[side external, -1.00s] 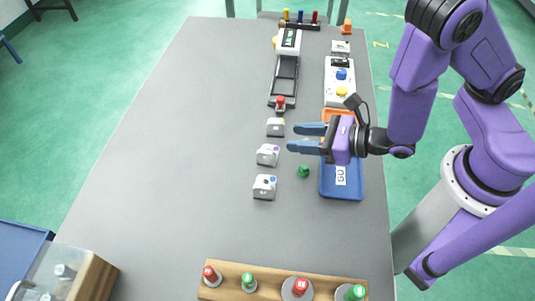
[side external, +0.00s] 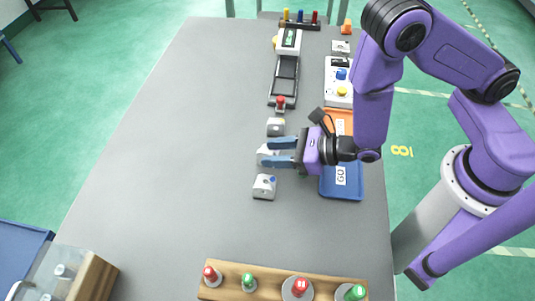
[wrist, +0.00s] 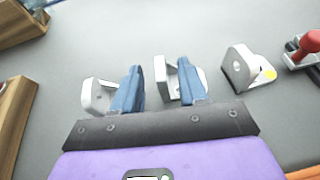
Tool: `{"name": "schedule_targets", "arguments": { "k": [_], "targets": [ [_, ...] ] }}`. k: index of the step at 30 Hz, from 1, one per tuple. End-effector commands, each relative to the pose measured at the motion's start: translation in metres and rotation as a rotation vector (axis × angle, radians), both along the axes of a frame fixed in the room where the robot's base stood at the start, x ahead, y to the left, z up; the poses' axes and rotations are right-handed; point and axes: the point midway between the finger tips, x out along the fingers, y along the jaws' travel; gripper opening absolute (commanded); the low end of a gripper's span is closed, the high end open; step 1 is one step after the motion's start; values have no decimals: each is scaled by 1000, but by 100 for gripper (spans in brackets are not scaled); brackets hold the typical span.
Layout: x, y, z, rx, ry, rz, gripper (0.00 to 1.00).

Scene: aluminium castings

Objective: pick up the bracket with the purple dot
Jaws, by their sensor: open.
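Three grey-white castings stand in a row on the table. The middle bracket (side external: 262,152) showed a purple dot in the earlier side view; its dot is now hidden. My gripper (side external: 268,151) is open at this bracket, with blue fingers pointing left across it. In the wrist view the same bracket (wrist: 167,84) shows between the fingers, partly hidden behind the right one; I cannot tell whether they touch. The front bracket (side external: 264,187) has a bluish dot and appears at left in the wrist view (wrist: 98,95). The far bracket (side external: 275,127) has a yellow dot (wrist: 269,74).
A blue tray (side external: 342,193) and an orange tray lie right of the row, partly behind my gripper. A black slide fixture with a red knob (side external: 280,102) stands beyond. A wooden rack (side external: 230,284) with red and green pegs is in front. The table's left is clear.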

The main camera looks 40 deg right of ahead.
Motion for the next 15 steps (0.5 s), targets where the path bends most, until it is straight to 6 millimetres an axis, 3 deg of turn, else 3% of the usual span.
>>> {"name": "schedule_targets", "arguments": {
  "k": [11,13,15],
  "targets": [
    [8,6,-4,-1,-1,-1,43],
    [8,6,-4,-1,-1,-1,26],
    [8,6,-4,-1,-1,-1,4]
  ]
}}
